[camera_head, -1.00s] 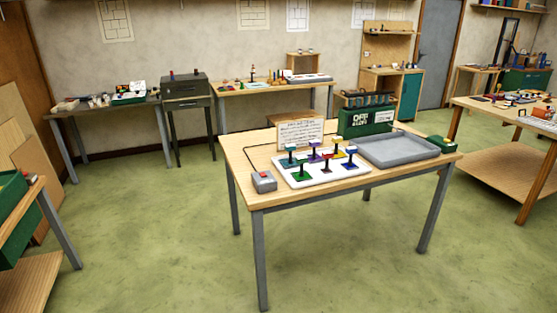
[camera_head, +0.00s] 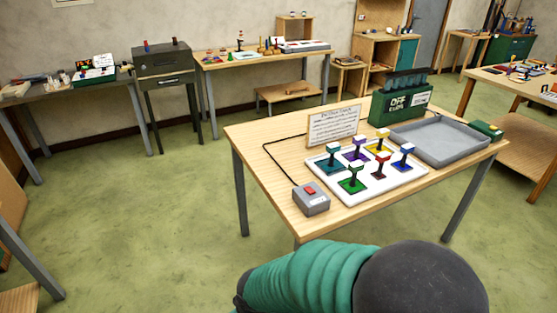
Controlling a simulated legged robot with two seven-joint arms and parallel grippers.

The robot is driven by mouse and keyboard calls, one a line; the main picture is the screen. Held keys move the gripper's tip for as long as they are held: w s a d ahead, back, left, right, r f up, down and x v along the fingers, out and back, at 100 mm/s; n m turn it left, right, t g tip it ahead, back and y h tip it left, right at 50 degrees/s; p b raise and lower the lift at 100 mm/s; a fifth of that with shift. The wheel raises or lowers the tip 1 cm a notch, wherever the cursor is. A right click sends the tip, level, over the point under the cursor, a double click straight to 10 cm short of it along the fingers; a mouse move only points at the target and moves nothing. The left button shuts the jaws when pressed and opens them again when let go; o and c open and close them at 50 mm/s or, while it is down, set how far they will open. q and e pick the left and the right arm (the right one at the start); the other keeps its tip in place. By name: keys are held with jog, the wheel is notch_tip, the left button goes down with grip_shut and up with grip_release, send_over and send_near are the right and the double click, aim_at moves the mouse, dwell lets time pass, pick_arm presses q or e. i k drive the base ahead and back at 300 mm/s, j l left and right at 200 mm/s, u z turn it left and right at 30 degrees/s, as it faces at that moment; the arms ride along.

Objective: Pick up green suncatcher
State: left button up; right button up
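The green suncatcher (camera_head: 352,182) stands on a white board (camera_head: 402,187) on the wooden table, at the board's front left. Around it on the same board stand a teal one (camera_head: 333,161), a purple one (camera_head: 357,152), a yellow one (camera_head: 380,146), a red one (camera_head: 380,168) and a blue one (camera_head: 403,156). Part of my own arm, green and black, shows at the bottom of the view, in front of the table. Neither of my grippers is in view.
A grey box with a red switch (camera_head: 311,199) sits at the table's front left, with a black cord. A sign (camera_head: 334,126), a green "OFF" box (camera_head: 397,105), a grey tray (camera_head: 441,144) and a small green box (camera_head: 486,131) share the table. The table's left side is mostly clear.

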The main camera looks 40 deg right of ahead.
aim_at(353, 186)
jog(key=i+j+z, duration=0.15)
jog(key=i, duration=0.4)
jog(key=i+j+z, duration=0.15)
jog(key=i, duration=0.4)
jog(key=i+z, duration=0.2)
jog(key=z, duration=0.25)
jog(key=i+j+z, duration=0.15)
jog(key=z, duration=0.3)
jog(key=i+j+z, duration=0.15)
jog(key=z, duration=0.3)
jog(key=i+j+z, duration=0.2)
jog(key=z, duration=0.2)
jog(key=j+z, duration=0.3)
jog(key=z, duration=0.15)
jog(key=i, duration=0.05)
